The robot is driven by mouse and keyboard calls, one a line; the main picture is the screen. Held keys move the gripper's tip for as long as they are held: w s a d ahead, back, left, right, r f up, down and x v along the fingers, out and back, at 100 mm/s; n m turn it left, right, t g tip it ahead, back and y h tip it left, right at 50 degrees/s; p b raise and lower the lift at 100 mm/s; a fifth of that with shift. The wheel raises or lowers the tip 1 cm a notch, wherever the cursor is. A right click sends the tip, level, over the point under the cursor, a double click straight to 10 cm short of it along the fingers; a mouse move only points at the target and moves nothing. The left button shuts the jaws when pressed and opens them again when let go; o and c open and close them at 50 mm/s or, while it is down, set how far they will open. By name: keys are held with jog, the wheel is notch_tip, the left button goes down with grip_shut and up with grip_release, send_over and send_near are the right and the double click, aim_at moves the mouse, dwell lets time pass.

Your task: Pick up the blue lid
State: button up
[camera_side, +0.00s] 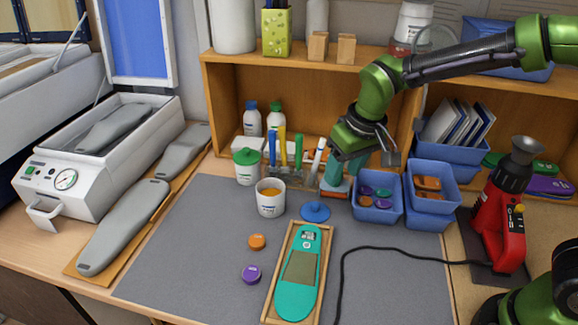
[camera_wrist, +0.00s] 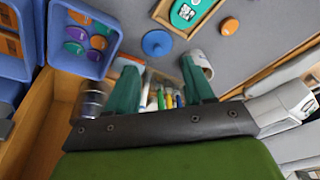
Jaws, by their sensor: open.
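The blue lid (camera_side: 315,211) is a round disc with a small knob. It lies on the grey mat (camera_side: 205,220) just beyond the top end of the teal insole's wooden tray. It also shows in the wrist view (camera_wrist: 156,43), ahead of the fingertips and roughly between them. My gripper (camera_side: 345,178) is open and empty, with its teal fingers apart. It is behind and to the right of the lid in the side view, near the shelf front, and not touching the lid. The fingers also show in the wrist view (camera_wrist: 160,68).
A white cup (camera_side: 270,203) stands left of the lid. The teal insole (camera_side: 294,290) lies in its wooden tray. Blue bins (camera_side: 377,211) hold colored discs at right. Bottles and pens stand behind. Orange (camera_side: 257,241) and purple (camera_side: 251,273) discs lie on the mat, and a black cable crosses it.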

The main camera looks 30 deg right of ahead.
jog(key=w, duration=0.3)
send_over(316, 204)
jog(key=s, duration=0.2)
jog(key=shift+h, duration=0.3)
jog(key=f, duration=1)
jog(key=shift+s+a+f, duration=0.15)
jog(key=shift+a+f, duration=0.05)
jog(key=shift+f, duration=0.15)
jog(key=x, duration=0.5)
jog(key=shift+w+d, duration=0.15)
jog(key=shift+w, duration=0.2)
grip_shut()
